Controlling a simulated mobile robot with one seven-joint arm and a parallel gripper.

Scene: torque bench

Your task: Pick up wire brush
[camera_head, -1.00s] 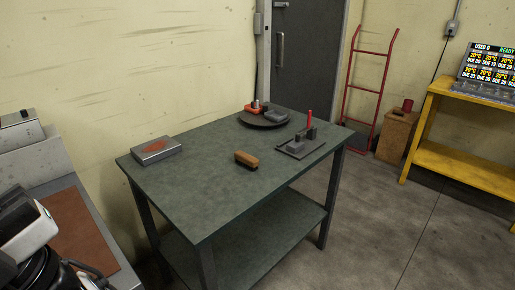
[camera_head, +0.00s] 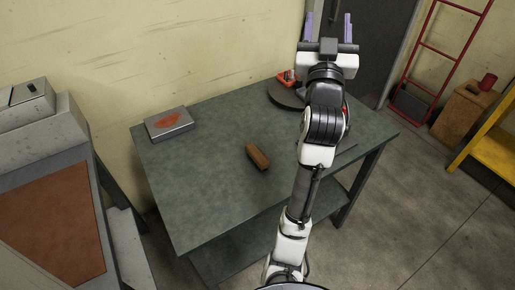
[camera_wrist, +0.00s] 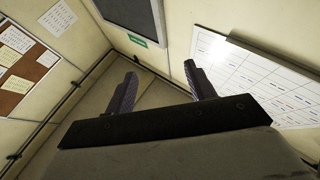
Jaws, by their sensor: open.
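The wire brush (camera_head: 257,157), a brown block-like piece, lies on the green-grey workbench (camera_head: 205,200) near its middle in the head view. Its bristles cannot be made out. My gripper (camera_head: 328,25) is raised high above the right back part of the bench, its two fingers pointing up and apart. It is open and empty, well away from the brush. In the wrist view the open fingers (camera_wrist: 160,85) point toward walls and ceiling, and the brush is not seen there.
A grey box with a red patch (camera_head: 169,123) sits at the bench's back left. A dark round plate (camera_head: 285,97) with a red item is partly hidden behind my arm. The bench around the brush is clear.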

